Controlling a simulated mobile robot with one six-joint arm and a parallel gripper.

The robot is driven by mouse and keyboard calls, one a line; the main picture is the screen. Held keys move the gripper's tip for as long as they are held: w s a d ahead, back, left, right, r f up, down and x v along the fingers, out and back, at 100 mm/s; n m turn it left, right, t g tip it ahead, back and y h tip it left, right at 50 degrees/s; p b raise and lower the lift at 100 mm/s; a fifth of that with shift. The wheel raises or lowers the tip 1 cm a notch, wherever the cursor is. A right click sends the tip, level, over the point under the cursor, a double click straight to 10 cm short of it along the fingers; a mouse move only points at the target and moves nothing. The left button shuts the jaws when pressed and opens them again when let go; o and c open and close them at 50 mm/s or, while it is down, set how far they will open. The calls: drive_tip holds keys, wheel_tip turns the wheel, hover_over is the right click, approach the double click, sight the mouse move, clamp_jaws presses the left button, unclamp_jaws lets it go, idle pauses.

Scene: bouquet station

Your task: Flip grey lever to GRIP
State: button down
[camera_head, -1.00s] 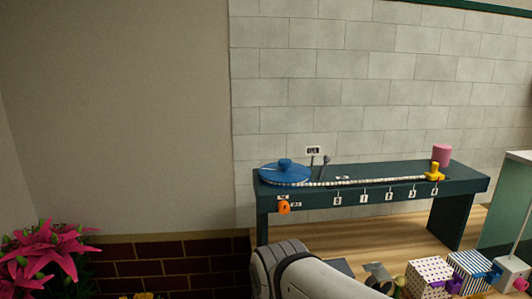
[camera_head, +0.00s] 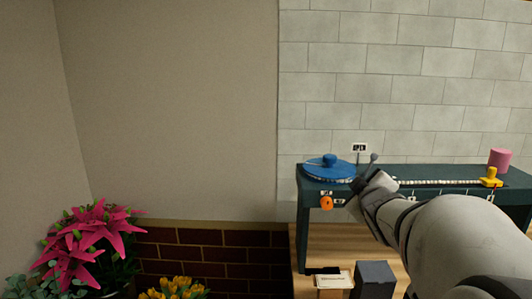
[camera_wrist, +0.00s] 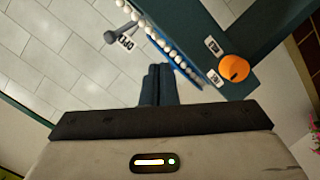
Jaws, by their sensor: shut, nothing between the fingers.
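The grey lever (camera_head: 373,158) stands at the back of the dark green bench (camera_head: 440,172), right of the blue disc (camera_head: 322,163). A small sign (camera_head: 359,147) is on the wall behind it. In the wrist view the lever's round grey knob (camera_wrist: 110,37) shows at upper left, beside a label (camera_wrist: 125,42) whose lettering is hard to read. My gripper (camera_head: 360,181) is in front of the lever, over the bench's front edge. In the wrist view its fingers (camera_wrist: 158,68) are together and empty, apart from the knob.
An orange knob (camera_head: 326,202) with labels is on the bench front; it also shows in the wrist view (camera_wrist: 233,68). A row of white beads (camera_wrist: 165,45) runs near the fingers. A dark box (camera_head: 374,276) is below.

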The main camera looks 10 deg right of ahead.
drive_tip(key=shift+w+d+r+n+t+y, duration=0.1)
drive_tip(key=shift+d+r+n+t+y, duration=0.55)
drive_tip(key=shift+n, duration=0.45)
drive_tip(key=shift+w+d+r+n+t+y, duration=0.1)
drive_tip(key=shift+d+r+n+t+y, duration=0.4)
drive_tip(key=shift+d+r+n+t, duration=0.45)
drive_tip(key=shift+w+d+r+n+t+y, duration=0.1)
drive_tip(key=shift+d+r+n+t+y, duration=0.4)
drive_tip(key=shift+n, duration=0.75)
drive_tip(key=shift+a+r, duration=0.1)
drive_tip(key=shift+a, duration=0.05)
drive_tip(key=p, duration=0.2)
hover_over(370, 167)
drive_tip(key=a, duration=0.5)
drive_tip(key=shift+s+r, duration=0.15)
drive_tip(key=shift+r, duration=0.25)
drive_tip(key=d, duration=0.1)
drive_tip(key=d+p, duration=0.1)
drive_tip(key=d+f, duration=0.1)
drive_tip(key=shift+s, duration=0.4)
drive_tip(key=shift+s+d+f+p, duration=0.2)
drive_tip(key=shift+d+f+p, duration=0.1)
drive_tip(key=shift+p, duration=0.05)
